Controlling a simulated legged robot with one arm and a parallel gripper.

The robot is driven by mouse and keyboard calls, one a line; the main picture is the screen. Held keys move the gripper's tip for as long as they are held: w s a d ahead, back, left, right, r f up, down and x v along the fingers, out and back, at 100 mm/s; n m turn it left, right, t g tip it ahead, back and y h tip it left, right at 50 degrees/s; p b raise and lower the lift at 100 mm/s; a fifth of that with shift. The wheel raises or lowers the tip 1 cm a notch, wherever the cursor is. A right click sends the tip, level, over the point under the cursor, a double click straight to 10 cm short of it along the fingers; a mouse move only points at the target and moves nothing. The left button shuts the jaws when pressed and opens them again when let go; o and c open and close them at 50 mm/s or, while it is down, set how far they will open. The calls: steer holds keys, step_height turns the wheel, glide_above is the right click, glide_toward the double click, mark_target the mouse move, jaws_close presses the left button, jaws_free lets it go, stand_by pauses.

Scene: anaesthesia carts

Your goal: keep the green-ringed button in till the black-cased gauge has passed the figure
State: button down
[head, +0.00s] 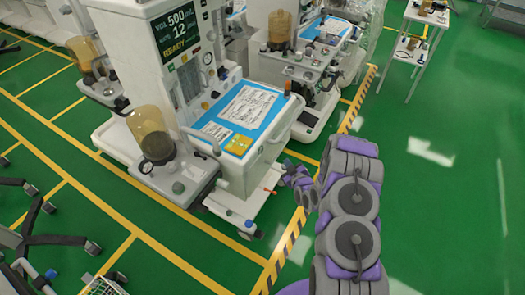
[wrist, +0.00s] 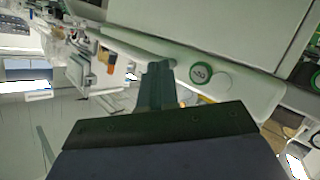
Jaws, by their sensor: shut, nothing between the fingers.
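In the wrist view a green-ringed button (wrist: 201,73) with a pale centre and dark marking sits on a pale panel. My gripper (wrist: 158,72) is shut and empty, its tips beside the button, to its left in the picture. I cannot tell whether the tips touch the panel, but they do not cover the button. In the head view my gripper (head: 289,168) is small beside the front right of the near cart (head: 238,175). A small round dial (head: 207,58) shows beside the cart's screen; its case colour and reading are too small to tell.
The cart's screen (head: 174,33) reads 500, 12 and READY. Papers and a yellow pad (head: 239,145) lie on its blue worktop. A second cart (head: 315,60) stands behind. Black chair bases (head: 45,235) are at the left. Green floor is open at the right.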

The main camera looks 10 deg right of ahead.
mark_target(261, 151)
steer(key=shift+a, duration=0.1)
steer(key=w+a+b, duration=0.4)
steer(key=w+a, duration=0.1)
steer(key=a, duration=0.2)
stand_by(0.4)
steer(key=shift+w+a, duration=0.15)
stand_by(1.8)
steer(key=shift+w+a+r, duration=0.1)
steer(key=shift+w+a, duration=0.05)
steer(key=shift+a, duration=0.05)
steer(key=shift+w+a, duration=0.25)
steer(key=shift+a, duration=0.1)
stand_by(1.5)
steer(key=shift+s+d, duration=0.1)
stand_by(2.3)
steer(key=shift+s+d+p, duration=0.45)
steer(key=shift+d+p, duration=0.1)
steer(key=shift+p, duration=0.05)
